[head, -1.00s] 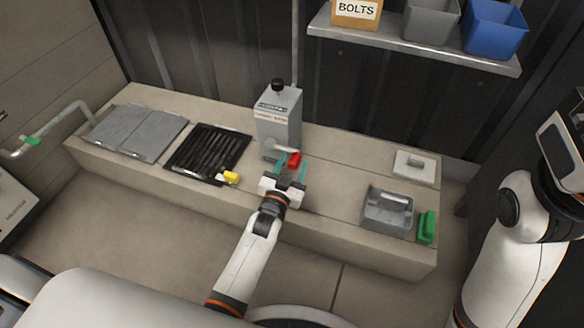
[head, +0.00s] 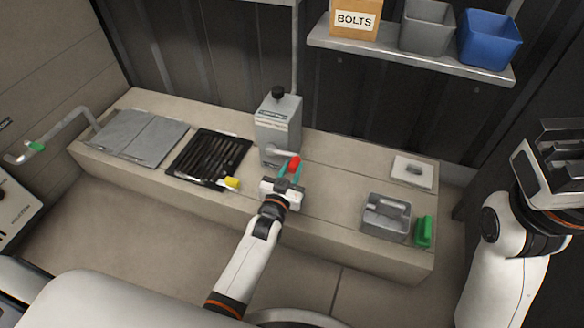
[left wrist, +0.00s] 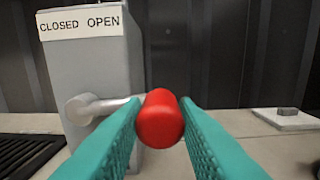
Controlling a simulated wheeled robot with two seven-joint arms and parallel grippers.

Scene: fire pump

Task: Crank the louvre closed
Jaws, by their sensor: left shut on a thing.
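The grey crank box (head: 278,125) stands upright on the concrete ledge, with a black knob on top. Its label (left wrist: 80,22) reads CLOSED on the left and OPEN on the right. A light metal crank arm (left wrist: 95,107) reaches right from its hub to a red handle (left wrist: 160,118), also seen in the head view (head: 294,163). My left gripper (head: 290,172) is shut on the red handle, one teal finger on each side. The louvre (head: 208,157) is a dark slatted panel left of the box; its slat angle is hard to tell. My right gripper (head: 562,160) is at the right edge, away from the ledge.
Grey plates (head: 130,135) lie at the ledge's left end. A yellow piece (head: 232,184) sits by the louvre's corner. A grey caddy (head: 386,216), a green block (head: 424,231) and a pale plate (head: 413,172) are at the right. A shelf (head: 410,56) with bins hangs above.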

